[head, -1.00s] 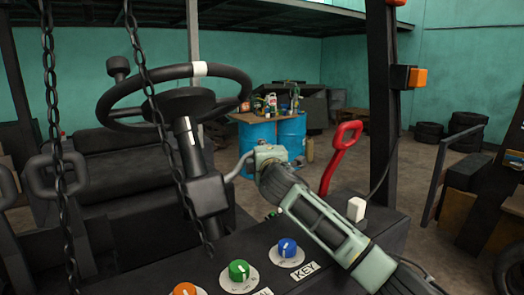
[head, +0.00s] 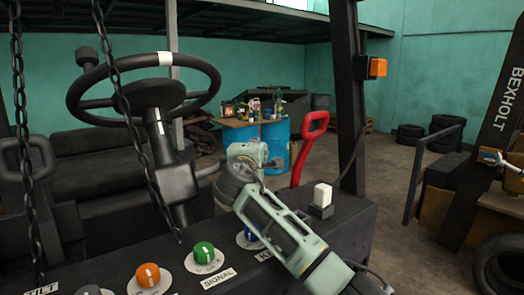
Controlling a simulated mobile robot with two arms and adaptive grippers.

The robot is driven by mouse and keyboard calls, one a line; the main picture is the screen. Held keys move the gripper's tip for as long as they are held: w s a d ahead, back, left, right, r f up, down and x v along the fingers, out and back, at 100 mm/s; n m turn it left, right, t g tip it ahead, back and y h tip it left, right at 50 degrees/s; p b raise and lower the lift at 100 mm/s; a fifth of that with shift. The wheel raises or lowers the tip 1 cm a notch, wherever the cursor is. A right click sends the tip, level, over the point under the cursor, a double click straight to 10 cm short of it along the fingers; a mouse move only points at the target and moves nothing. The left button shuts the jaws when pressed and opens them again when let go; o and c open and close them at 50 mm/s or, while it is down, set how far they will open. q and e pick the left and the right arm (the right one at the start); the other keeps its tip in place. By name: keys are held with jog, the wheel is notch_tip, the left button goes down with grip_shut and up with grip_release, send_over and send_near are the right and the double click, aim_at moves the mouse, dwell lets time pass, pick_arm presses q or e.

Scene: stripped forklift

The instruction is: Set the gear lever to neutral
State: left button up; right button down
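The steering column (head: 160,142) stands at left under the black steering wheel (head: 208,92), with a black box (head: 176,183) on it. A grey stalk-like piece shows between this box and my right gripper; I cannot tell whether it is a lever or a finger. My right gripper (head: 246,154) is right of the column, above the dash panel, and its fingers are too small and turned away to read. A red handle (head: 314,125) stands upright behind it. No lever is visibly marked as the gear lever. My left gripper is not in view.
The dash panel carries an orange knob (head: 148,275), a green knob (head: 204,253) and a blue knob (head: 248,238) partly behind my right arm. A white switch (head: 322,194) sits at right. Hanging chains (head: 135,130) cross the left. A dark post (head: 350,100) rises at right.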

jog(key=c, duration=1.6)
grip_release()
jog(key=shift+w+f, duration=0.1)
jog(key=shift+w, duration=0.1)
jog(key=v, duration=1.2)
jog(key=shift+s, duration=0.1)
